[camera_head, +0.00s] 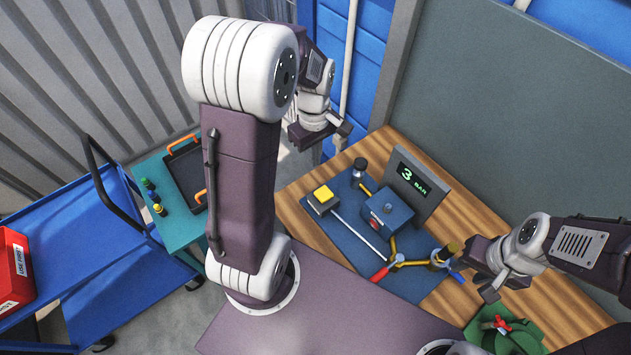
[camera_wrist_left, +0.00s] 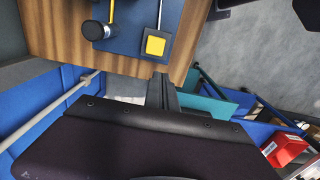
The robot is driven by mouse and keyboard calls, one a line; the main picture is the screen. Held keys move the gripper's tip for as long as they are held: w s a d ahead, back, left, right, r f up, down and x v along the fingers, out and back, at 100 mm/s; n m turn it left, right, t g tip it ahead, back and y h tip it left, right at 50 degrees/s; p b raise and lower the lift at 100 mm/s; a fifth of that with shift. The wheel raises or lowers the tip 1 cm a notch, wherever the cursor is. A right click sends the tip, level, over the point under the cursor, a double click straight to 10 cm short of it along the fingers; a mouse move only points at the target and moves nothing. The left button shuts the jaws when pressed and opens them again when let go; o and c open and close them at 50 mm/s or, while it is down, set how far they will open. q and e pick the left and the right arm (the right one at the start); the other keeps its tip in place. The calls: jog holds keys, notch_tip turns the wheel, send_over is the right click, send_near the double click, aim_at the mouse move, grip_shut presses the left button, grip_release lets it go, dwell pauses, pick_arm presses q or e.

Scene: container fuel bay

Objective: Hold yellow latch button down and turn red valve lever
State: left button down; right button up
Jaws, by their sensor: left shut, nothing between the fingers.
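The yellow latch button (camera_head: 323,193) sits on a dark block at the left of the blue panel (camera_head: 342,231), with a pale rod running from it. It also shows in the left wrist view (camera_wrist_left: 155,46). The red valve lever (camera_head: 380,274) is at the panel's front edge, on a brass pipe fitting. My left gripper (camera_head: 342,131) is shut and empty, beyond the table's back-left edge and apart from the button; its fingers (camera_wrist_left: 161,88) show in the left wrist view. My right gripper (camera_head: 482,275) is beside a blue lever (camera_head: 455,276); I cannot tell its jaw state or whether it touches.
A gauge display (camera_head: 411,177) reading 3 BAR stands behind a blue box (camera_head: 388,212). A black-capped post (camera_head: 360,166) stands at the panel's back. A blue cart (camera_head: 110,235) and red bin (camera_head: 14,265) are left.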

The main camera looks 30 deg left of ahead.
pick_arm(q)
send_over(316, 191)
notch_tip(316, 191, down, 7)
notch_tip(316, 191, down, 6)
jog(key=shift+r+p, duration=0.15)
jog(key=shift+p, duration=0.8)
jog(key=shift+a+f, duration=0.15)
jog(key=shift+f, duration=0.55)
